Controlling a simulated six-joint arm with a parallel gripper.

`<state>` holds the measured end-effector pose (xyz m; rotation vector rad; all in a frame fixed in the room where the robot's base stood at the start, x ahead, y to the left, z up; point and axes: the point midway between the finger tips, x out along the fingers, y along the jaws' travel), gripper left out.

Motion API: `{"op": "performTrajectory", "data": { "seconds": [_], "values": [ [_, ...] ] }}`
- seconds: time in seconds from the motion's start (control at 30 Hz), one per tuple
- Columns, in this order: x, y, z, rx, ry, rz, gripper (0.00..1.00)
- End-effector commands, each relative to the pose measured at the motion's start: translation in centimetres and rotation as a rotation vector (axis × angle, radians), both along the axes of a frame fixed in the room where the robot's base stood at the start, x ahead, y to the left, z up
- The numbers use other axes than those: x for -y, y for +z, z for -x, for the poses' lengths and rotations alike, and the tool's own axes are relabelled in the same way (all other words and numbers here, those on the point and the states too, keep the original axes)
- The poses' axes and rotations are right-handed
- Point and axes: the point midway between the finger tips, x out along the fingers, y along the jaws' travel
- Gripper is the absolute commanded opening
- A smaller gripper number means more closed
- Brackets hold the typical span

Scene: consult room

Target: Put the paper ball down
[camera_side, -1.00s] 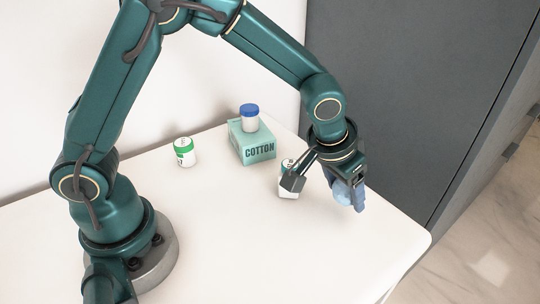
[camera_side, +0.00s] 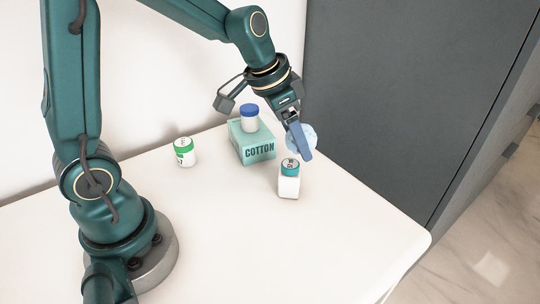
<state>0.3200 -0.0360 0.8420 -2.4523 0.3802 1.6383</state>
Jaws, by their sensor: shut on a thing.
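The paper ball (camera_side: 307,134) is pale blue and crumpled. It shows in the side view at the right of the cotton box, partly hidden behind a blue-grey finger. My gripper (camera_side: 300,142) is shut on the ball and points down. The ball is beyond and above the white bottle with the teal cap. I cannot tell how high above the table it is.
A white bottle with a teal cap (camera_side: 289,182) stands just in front of my gripper. A green COTTON box (camera_side: 257,151) bears a blue-capped jar (camera_side: 249,119). A green-and-white jar (camera_side: 185,153) stands left. The white table (camera_side: 230,235) is clear in front; a grey cabinet (camera_side: 400,90) stands right.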

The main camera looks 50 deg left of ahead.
Motion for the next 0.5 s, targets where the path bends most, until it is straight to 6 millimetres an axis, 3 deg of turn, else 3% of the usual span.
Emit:
{"op": "performTrajectory", "data": {
  "seconds": [0.27,0.5],
  "values": [
    [0.4,-0.5,1.7,-0.002,-0.337,0.003,0.09],
    [1.1,-0.8,3.8,-0.001,-0.761,0.004,0.09]
  ]
}}
